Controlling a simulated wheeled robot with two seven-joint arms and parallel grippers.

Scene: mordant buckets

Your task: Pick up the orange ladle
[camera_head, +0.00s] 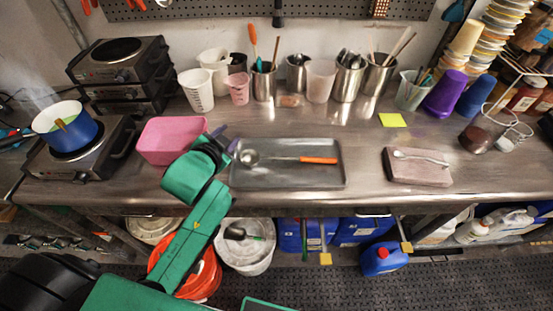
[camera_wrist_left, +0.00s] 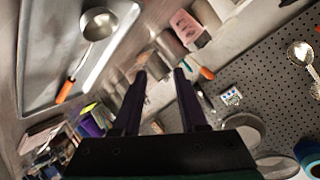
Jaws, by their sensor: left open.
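The orange ladle (camera_head: 318,160) lies in a grey metal tray (camera_head: 290,181) on the steel bench, its round metal bowl toward the left end and its orange handle pointing right. In the left wrist view the ladle (camera_wrist_left: 98,23) shows at the upper left, inside the tray (camera_wrist_left: 42,50). My left gripper (camera_head: 228,137) is at the tray's upper left corner, left of the ladle's bowl and apart from it. In the left wrist view its dark purple fingers (camera_wrist_left: 160,74) are spread with nothing held between them. My right gripper is not in view.
A pink tub (camera_head: 165,148) stands close to my left gripper. Metal cups of tools (camera_head: 349,82) line the back of the bench. A pot (camera_head: 66,130) steams on a hotplate at the left. A pinkish block (camera_head: 417,171) with a spoon on it lies right of the tray.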

